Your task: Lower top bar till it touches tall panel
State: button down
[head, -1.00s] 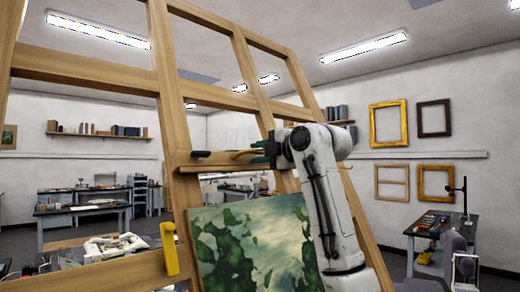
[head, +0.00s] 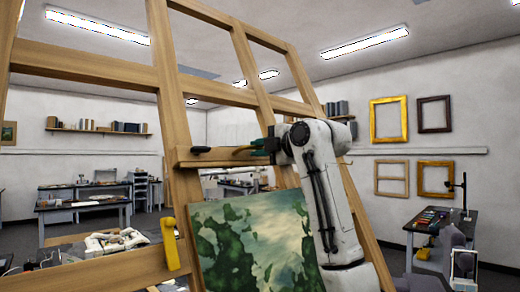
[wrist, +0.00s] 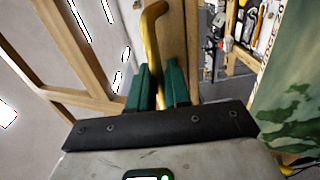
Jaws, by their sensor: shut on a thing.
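The top bar (head: 215,158) is a wooden crosspiece on the big easel, with a black knob (head: 201,150) and a curved brass handle (head: 243,150). The tall panel (head: 255,240), painted in greens and pale sky, stands below it. A clear gap shows between the bar and the panel's top edge. My gripper (head: 264,147) is at the bar's right part. In the wrist view its green fingers (wrist: 160,92) are shut on the brass handle (wrist: 152,45). The panel also shows at the right of the wrist view (wrist: 290,75).
A yellow clamp-like piece (head: 170,243) sits on the easel's lower crosspiece (head: 125,270) left of the panel. My white arm stands in front of the panel's right side. Work tables (head: 85,203) and wall frames (head: 388,121) are farther back.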

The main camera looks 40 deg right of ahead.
jog(key=s+f+b, duration=0.3)
jog(key=f+b, duration=0.3)
jog(key=f, duration=0.1)
jog(key=shift+s+f, duration=0.15)
jog(key=shift+f, duration=0.25)
jog(key=c, duration=1.3)
grip_release()
jog(key=s+b, duration=0.1)
jog(key=s, duration=0.2)
jog(key=s+b, duration=0.1)
jog(key=s, duration=0.3)
jog(key=s+b, duration=0.1)
jog(key=s, duration=0.2)
jog(key=shift+s+d+r+b, duration=0.25)
jog(key=shift+s+r+b, duration=0.1)
jog(key=shift+s+r, duration=0.05)
